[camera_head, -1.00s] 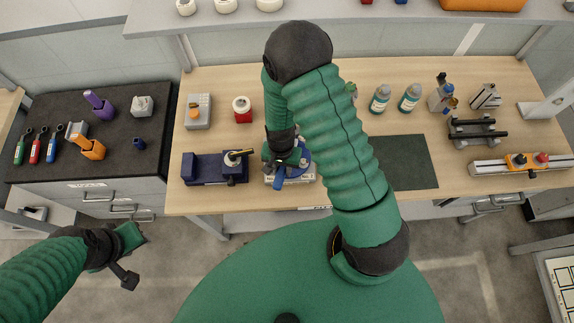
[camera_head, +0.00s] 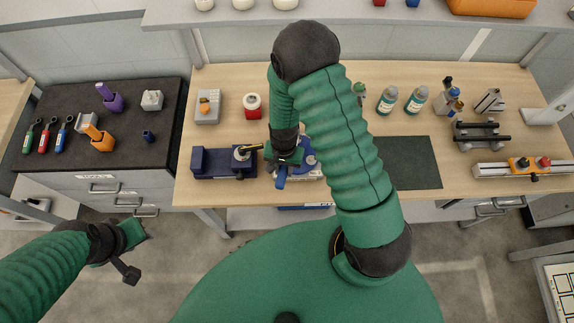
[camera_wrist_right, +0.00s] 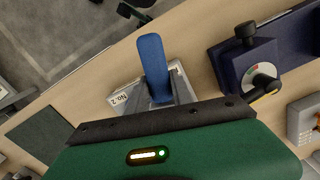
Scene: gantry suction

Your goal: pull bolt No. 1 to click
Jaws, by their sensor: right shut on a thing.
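A blue handle (camera_head: 281,178) sticks out toward me from a blue fixture (camera_head: 309,160) on a white base at the front of the bench. My right gripper (camera_head: 284,157) is over it. In the right wrist view the blue handle (camera_wrist_right: 153,60) stands between the two fingers of my right gripper (camera_wrist_right: 160,88), which are shut on it. No bolt marked No. 1 can be made out; my arm and gripper hide part of the fixture. My left gripper (camera_head: 130,262) hangs low at the left, away from the bench; its jaws are unclear.
A dark blue device (camera_head: 215,165) with a black-and-yellow lever stands close left of the fixture. A red-and-white jar (camera_head: 252,106) and grey box (camera_head: 207,107) are behind it. Bottles (camera_head: 387,100) stand at the back right. A dark green mat (camera_head: 412,163) lies bare to the right.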

